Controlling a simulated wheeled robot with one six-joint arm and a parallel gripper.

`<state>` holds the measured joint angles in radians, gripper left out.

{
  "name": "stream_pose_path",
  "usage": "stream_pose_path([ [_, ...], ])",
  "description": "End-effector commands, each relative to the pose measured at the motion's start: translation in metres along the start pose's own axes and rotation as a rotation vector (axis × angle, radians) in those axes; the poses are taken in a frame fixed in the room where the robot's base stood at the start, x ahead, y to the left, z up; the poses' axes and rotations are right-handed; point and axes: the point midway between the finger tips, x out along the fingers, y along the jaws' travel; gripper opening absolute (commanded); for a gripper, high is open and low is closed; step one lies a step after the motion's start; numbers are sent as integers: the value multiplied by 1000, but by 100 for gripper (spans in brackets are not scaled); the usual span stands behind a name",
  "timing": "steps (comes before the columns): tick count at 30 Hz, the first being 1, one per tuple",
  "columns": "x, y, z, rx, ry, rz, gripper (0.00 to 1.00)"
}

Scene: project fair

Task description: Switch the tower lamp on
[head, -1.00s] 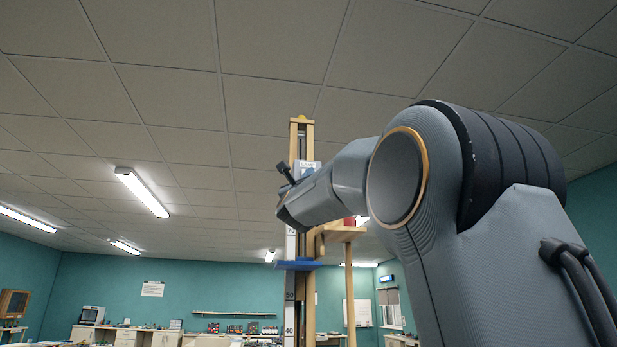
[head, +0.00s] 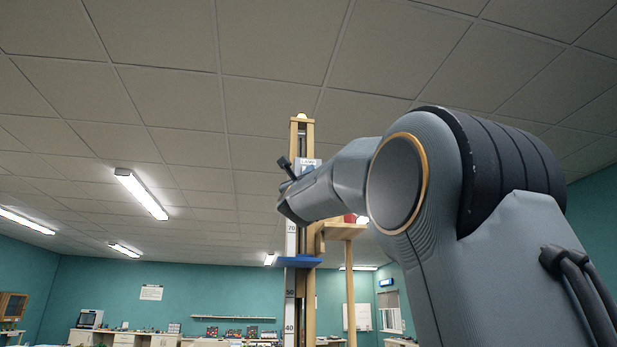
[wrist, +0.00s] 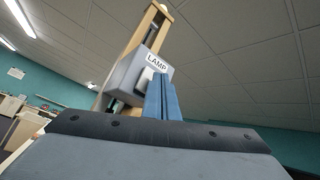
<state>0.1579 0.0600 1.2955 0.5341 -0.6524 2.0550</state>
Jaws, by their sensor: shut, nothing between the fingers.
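The wooden tower (head: 309,130) stands ahead, with a small pale, whitish dome, the lamp (head: 301,116), at its top. A grey switch box (wrist: 128,78) labelled LAMP is on the tower and fills the middle of the wrist view. A pale switch piece (wrist: 156,63) shows on its face, partly behind the fingers. My gripper (wrist: 162,82) has its blue fingers together, with nothing between them. The tips are right at the switch; I cannot tell whether they touch it.
A blue shelf-like piece (head: 298,262) and a numbered scale (head: 290,305) are on the tower below the box. A wooden ledge (head: 345,230) juts to the right, with a red thing (head: 361,219) on it. Benches (head: 160,339) line the far wall.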

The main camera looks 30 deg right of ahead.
Motion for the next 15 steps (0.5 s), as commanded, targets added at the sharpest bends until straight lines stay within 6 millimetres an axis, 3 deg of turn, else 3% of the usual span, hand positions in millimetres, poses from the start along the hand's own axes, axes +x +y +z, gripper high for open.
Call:
stream_pose_path([
  [8,-1,-1,2,1,-1,-1,0],
  [15,-16,-10,10,2,-2,-2,0],
])
